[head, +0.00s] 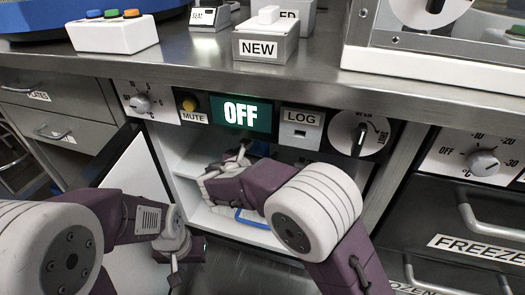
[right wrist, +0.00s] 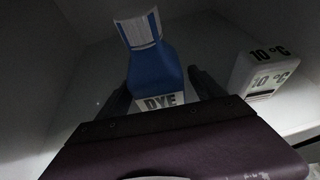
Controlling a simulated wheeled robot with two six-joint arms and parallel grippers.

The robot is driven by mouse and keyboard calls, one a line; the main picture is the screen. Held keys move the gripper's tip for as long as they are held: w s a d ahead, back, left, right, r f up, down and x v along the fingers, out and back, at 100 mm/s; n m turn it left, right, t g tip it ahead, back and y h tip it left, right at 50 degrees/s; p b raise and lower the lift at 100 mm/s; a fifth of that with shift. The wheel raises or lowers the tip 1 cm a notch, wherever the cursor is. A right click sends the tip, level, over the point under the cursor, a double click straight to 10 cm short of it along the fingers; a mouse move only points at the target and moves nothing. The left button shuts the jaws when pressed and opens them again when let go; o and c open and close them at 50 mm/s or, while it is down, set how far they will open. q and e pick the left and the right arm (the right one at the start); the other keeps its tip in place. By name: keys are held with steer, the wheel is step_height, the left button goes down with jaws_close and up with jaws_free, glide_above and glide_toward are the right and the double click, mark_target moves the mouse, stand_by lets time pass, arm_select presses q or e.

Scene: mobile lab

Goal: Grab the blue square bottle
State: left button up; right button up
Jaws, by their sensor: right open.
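A blue square bottle (right wrist: 155,68) with a white label at its top and a "DYE" label shows in the right wrist view, inside the dim cabinet. My right gripper (right wrist: 162,88) is open, with a dark finger on each side of the bottle. I cannot tell whether the fingers touch it. In the head view my right gripper (head: 240,155) reaches into the open cabinet (head: 178,150), and the arm hides most of the inside. My left gripper (head: 175,266) hangs outside, by the open door, and its jaws are too small to read.
A white box marked "10 °C" (right wrist: 262,76) stands right of the bottle. A blue curved item (head: 250,220) lies low in the cabinet. The open white door (head: 130,185) is at the left. The control panel (head: 247,113) and counter edge (head: 200,68) are above the opening.

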steer(key=shift+s+r, duration=0.15)
steer(key=shift+r, duration=0.05)
jaws_close()
